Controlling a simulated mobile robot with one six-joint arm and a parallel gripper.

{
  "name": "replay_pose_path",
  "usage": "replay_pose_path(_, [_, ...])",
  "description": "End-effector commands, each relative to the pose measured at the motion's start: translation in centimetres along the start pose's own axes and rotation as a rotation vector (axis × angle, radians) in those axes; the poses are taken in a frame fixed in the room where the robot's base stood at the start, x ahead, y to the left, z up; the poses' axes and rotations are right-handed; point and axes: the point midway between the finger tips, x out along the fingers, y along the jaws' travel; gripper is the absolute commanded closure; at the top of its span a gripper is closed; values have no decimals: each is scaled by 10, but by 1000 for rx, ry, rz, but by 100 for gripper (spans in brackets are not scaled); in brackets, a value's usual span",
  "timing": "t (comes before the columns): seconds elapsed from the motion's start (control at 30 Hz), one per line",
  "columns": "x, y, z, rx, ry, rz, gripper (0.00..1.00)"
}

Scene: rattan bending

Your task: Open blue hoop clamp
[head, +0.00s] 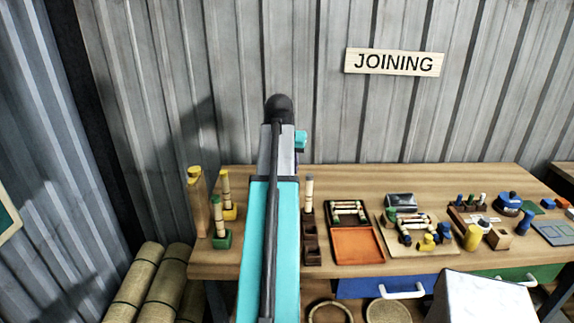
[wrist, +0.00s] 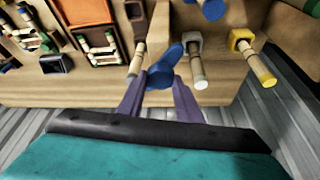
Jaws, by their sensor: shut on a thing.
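My gripper (wrist: 160,82) shows in the wrist view with its two purple fingers closed around a blue piece (wrist: 167,62). This looks like part of the blue hoop clamp, with a rounded blue end reaching up past the fingertips. A pale rattan-coloured stick (wrist: 137,58) stands just left of it; I cannot tell if they touch. In the head view my arm covers the middle of the bench, and the fingers and the held blue piece are hidden.
Posts on white (wrist: 194,62) and yellow (wrist: 252,60) bases stand right of the fingers. Another blue part (wrist: 211,8) is at the top edge. An orange tray (head: 358,244) lies on the wooden bench (head: 240,264). Rattan bundles (head: 139,272) stand at left; a white box (head: 486,298) is in front.

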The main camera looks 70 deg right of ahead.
Motion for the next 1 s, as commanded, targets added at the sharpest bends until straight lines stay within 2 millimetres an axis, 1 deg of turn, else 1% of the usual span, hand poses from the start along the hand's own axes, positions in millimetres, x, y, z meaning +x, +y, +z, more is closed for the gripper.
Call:
replay_pose_path(0.6, [1, 5, -1, -460, -3, -190, 91])
replay_pose_path(0.8, [1, 6, -1, -553, -4, -228, 91])
replay_pose_path(1.0, [1, 6, -1, -598, -4, -246, 91])
